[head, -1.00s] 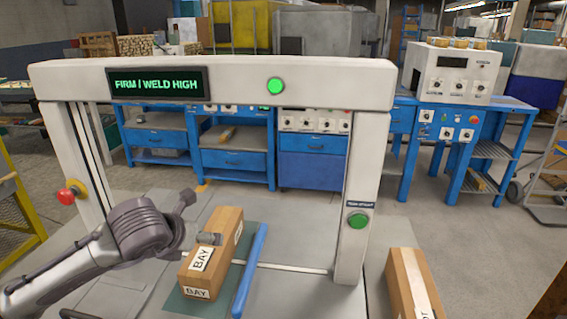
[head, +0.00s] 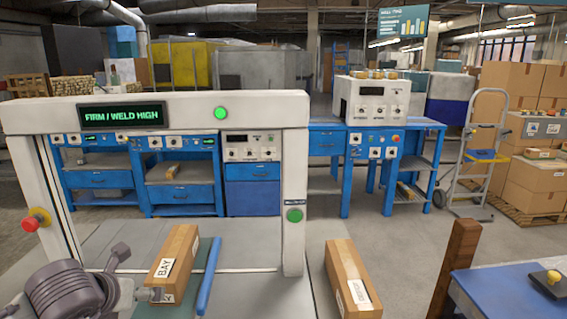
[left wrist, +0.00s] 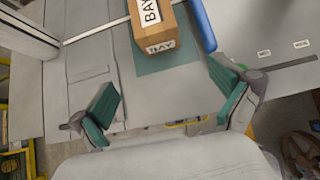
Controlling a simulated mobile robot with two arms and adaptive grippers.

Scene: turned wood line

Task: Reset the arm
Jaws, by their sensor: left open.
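My left gripper (head: 137,274) is at the lower left in the head view, beside the near end of a brown box marked BAY (head: 179,250). Its jaws are open. In the left wrist view, the green-padded fingers (left wrist: 164,87) are wide apart with nothing between them. The BAY box (left wrist: 153,28) lies ahead of the fingertips, apart from them, on a dark green mat (left wrist: 170,62). My right gripper is not in view.
A white frame (head: 250,104) reading FIRM / WELD HIGH spans the grey table. A blue bar (head: 208,277) lies right of the BAY box. Another brown box (head: 348,275) stands further right. A red knob (head: 30,224) is on the left post. A wooden post (head: 454,265) and blue surface (head: 510,292) are at right.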

